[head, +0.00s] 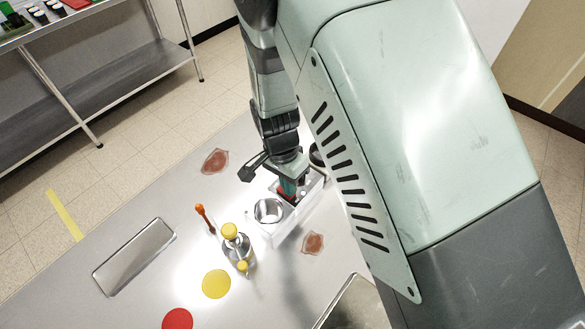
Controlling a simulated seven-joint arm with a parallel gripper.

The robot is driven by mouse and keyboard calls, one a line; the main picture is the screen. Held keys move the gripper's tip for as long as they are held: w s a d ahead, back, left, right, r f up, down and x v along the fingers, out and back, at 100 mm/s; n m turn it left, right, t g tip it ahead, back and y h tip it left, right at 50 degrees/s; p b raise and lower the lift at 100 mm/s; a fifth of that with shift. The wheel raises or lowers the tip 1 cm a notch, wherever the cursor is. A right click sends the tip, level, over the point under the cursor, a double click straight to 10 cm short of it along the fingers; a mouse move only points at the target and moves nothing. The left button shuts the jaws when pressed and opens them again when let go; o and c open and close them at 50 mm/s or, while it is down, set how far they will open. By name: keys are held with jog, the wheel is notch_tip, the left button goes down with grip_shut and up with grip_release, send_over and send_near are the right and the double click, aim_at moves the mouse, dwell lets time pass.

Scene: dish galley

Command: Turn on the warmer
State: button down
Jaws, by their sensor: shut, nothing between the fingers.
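The warmer (279,231) appears to be the pale box on the steel counter, with a round metal pot or well (268,211) in its top. My gripper (287,195) points down over the back of the box, right behind the round well. Its fingers are shut with nothing seen between them. A small red part (292,197) shows right at the fingertips; I cannot tell whether they touch it. My arm hides part of the box's right side, and no switch state can be read.
On the counter (140,225) stand a yellow-topped bottle (237,244) and an orange-handled tool (204,217). A shallow metal tray (134,257), a yellow disc (216,284), a red disc (178,319) and brownish flat pieces (215,161) lie around. Another metal tray (352,305) is at the front right.

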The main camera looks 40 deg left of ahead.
notch_tip(320, 180, up, 14)
jog(key=d, duration=0.2)
jog(key=w+d+r+y, duration=0.1)
jog(key=w+d+r, duration=0.1)
jog(key=d+r, duration=0.3)
jog(key=w+d+r+t+y, duration=0.1)
jog(key=w+d+r, duration=0.2)
jog(key=d+r, duration=0.25)
jog(key=w+d+r+y, duration=0.1)
jog(key=w+d+r, duration=0.1)
jog(key=d+r, duration=0.35)
jog(key=s+d+r+t, duration=0.2)
jog(key=s+d+r, duration=0.2)
jog(key=d, duration=0.5)
jog(key=s+d+r+t+h, duration=0.1)
jog(key=s+d+r, duration=0.3)
jog(key=d, duration=0.6)
jog(key=shift+s+t, duration=0.4)
jog(key=shift+t, duration=0.4)
